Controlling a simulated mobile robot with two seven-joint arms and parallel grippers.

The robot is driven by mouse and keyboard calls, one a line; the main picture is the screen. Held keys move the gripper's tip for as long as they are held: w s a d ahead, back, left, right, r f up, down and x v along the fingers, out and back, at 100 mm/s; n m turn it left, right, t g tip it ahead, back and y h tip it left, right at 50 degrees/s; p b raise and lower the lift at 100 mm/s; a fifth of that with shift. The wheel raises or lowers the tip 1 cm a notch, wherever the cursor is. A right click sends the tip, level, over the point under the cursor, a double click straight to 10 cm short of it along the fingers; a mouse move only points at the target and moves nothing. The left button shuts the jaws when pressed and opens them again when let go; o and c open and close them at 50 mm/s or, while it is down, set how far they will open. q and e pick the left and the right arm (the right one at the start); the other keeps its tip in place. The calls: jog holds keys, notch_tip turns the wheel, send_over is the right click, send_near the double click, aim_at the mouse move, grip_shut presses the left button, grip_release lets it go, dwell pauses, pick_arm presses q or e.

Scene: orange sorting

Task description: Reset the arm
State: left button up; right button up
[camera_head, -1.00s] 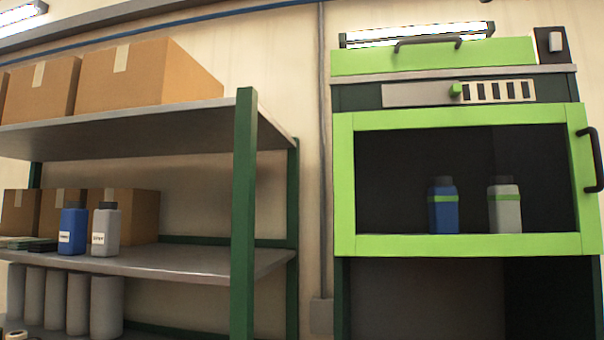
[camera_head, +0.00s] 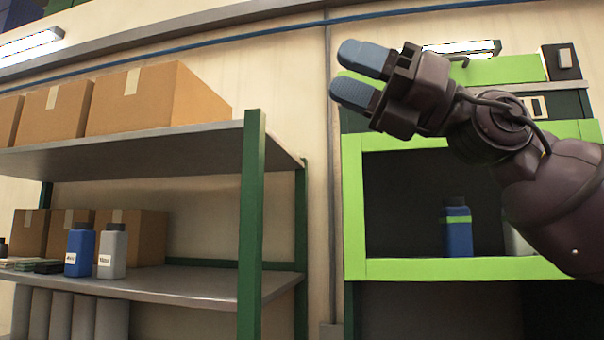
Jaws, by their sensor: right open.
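My right gripper (camera_head: 361,76) is raised high in the head view, in front of the upper part of the green cabinet. Its two blue-grey fingertips point left and are apart, with nothing between them. My right arm comes in from the right edge and hides part of the cabinet. My left gripper is not in view.
The green-framed cabinet (camera_head: 354,215) holds a blue bottle (camera_head: 457,230) and a mostly hidden grey bottle (camera_head: 517,238). A shelf rack (camera_head: 252,220) at left carries cardboard boxes (camera_head: 150,98), a blue bottle (camera_head: 79,250) and a grey bottle (camera_head: 112,252).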

jog(key=w+d+f+m+t+h, duration=0.1)
jog(key=w+d+f+m+t, duration=0.3)
jog(key=w+f+m+t, duration=0.6)
jog(key=w+d+f+m+t+h, duration=0.25)
jog(key=w+f+m+t, duration=0.45)
jog(key=f+m, duration=0.5)
jog(key=w+d+f+m+t+h, duration=0.2)
jog(key=d+f+m+h, duration=0.3)
jog(key=f+m, duration=0.6)
jog(key=w+d+f+m+t+h, duration=0.15)
jog(key=f+m+h, duration=0.55)
jog(key=f, duration=0.9)
jog(key=s+d+f+m+g+h, duration=0.2)
jog(key=s+f, duration=0.2)
jog(key=f, duration=0.4)
jog(key=s+d+f+m+g+h, duration=0.15)
jog(key=s+f, duration=0.25)
jog(key=f, duration=0.4)
jog(key=s+d+f+m+g+h, duration=0.1)
jog(key=s+d+f+m, duration=0.2)
jog(key=f, duration=0.5)
jog(key=s+d+f+m+g+h, duration=0.2)
jog(key=s+f+g, duration=0.3)
jog(key=s+f, duration=1.2)
jog(key=s+m+h, duration=0.1)
jog(key=s, duration=0.3)
jog(key=shift+d, duration=0.15)
jog(key=shift+r, duration=0.1)
